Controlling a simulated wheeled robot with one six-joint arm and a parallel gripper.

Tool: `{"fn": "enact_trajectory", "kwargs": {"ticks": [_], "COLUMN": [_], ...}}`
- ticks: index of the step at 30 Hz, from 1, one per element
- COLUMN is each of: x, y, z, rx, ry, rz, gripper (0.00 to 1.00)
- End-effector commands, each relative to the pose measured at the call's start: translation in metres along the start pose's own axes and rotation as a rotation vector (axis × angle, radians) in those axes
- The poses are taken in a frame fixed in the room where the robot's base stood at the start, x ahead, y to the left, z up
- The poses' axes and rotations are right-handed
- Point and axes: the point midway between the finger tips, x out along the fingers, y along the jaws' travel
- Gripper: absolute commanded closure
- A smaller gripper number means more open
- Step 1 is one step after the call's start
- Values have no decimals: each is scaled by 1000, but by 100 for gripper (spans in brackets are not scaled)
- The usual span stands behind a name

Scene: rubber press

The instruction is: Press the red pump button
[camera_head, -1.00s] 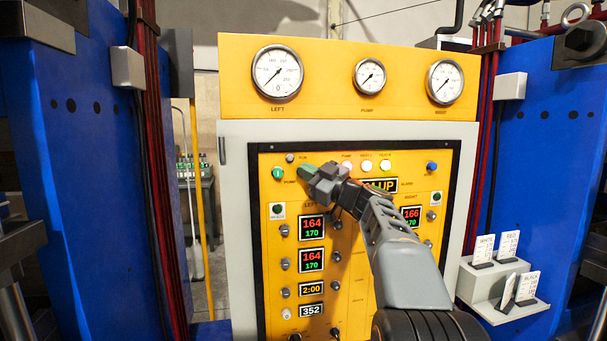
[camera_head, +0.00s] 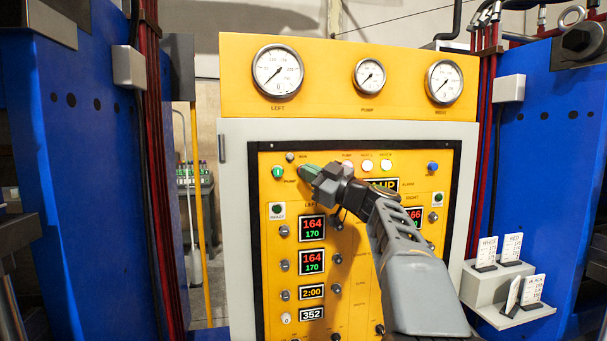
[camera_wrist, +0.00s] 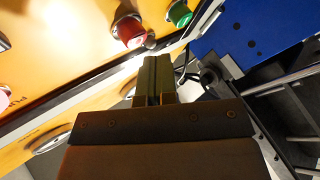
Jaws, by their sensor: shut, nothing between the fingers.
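The red pump button (camera_wrist: 130,29) shows in the wrist view on the yellow panel, beside a green button (camera_wrist: 180,14). In the head view my gripper covers the place right of the green button (camera_head: 278,172), so the red button is hidden there. My gripper (camera_head: 304,170) is shut and empty, its tips close to the panel face. In the wrist view its fingertips (camera_wrist: 156,58) end just below and right of the red button. I cannot tell whether they touch anything.
The yellow panel (camera_head: 352,260) carries displays, knobs and lit lamps. Three gauges (camera_head: 277,71) sit above it. Blue press columns (camera_head: 85,180) stand on both sides. A grey card holder (camera_head: 484,288) is at the lower right.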

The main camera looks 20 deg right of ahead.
Motion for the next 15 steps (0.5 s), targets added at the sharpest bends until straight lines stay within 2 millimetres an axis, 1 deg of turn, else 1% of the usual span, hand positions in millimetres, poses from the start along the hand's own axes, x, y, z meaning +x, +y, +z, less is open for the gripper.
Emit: {"fn": "enact_trajectory", "kwargs": {"ticks": [4, 15], "x": [-8, -31], "y": [-7, -23], "z": [-1, -19], "rx": [-4, -3], "ry": [1, 1], "rz": [0, 1], "gripper": [100, 100]}}
